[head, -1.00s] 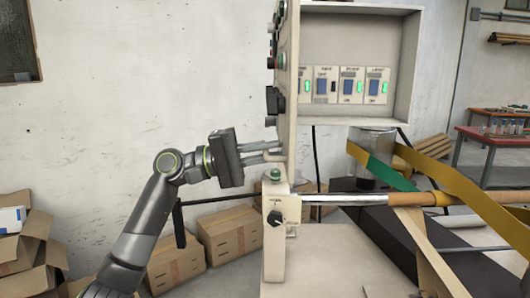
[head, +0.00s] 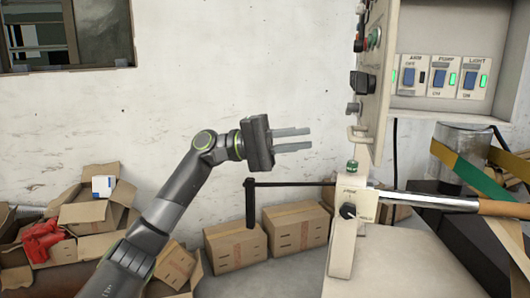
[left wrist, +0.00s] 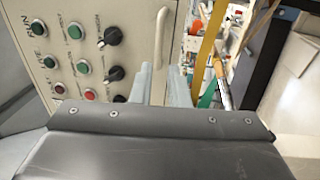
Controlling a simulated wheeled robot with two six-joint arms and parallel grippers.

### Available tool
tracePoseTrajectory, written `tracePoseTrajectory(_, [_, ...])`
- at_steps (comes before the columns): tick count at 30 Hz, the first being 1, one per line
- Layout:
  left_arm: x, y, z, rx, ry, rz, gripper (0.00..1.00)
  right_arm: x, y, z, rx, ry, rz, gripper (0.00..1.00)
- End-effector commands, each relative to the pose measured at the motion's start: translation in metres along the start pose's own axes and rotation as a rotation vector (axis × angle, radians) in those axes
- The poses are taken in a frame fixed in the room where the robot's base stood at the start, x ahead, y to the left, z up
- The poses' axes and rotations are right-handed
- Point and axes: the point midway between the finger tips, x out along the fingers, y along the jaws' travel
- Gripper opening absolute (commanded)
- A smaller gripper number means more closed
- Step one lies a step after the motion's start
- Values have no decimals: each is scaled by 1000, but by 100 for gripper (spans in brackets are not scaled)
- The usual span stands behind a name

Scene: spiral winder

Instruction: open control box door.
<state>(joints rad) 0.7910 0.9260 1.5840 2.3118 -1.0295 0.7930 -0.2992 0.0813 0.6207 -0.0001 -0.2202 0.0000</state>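The control box door (head: 376,95) stands swung open and shows nearly edge-on in the head view, with knobs and buttons on its outer face. Its pale handle (head: 358,135) sticks out to the left near the lower edge. The open control box (head: 437,109) shows switches inside. My left gripper (head: 308,139) is left of the handle, its two fingers apart and empty, pointing at the door without touching it. In the left wrist view, the door (left wrist: 85,20) fills the left, and the handle (left wrist: 162,35) lies beyond the fingertips (left wrist: 163,82). My right gripper is not in view.
Below the door stands a pale post with a dark knob (head: 348,211) and a dark crank arm (head: 250,205) reaching left beneath my gripper. Cardboard boxes (head: 235,245) lie by the wall. A metal shaft (head: 430,201) runs right.

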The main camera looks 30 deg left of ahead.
Motion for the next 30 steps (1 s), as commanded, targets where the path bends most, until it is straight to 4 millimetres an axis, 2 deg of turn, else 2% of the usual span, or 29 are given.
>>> tracePoseTrajectory(1, [-13,-4,-1,1,5,-4,15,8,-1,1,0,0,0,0])
tracePoseTrajectory(6, [-43,-3,0,0,3,-3,15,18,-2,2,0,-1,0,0])
tracePoseTrajectory(12, [-64,-2,0,-1,0,-1,15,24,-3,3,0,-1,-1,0])
tracePoseTrajectory(30, [-68,0,0,0,-1,0,15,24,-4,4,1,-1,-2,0])
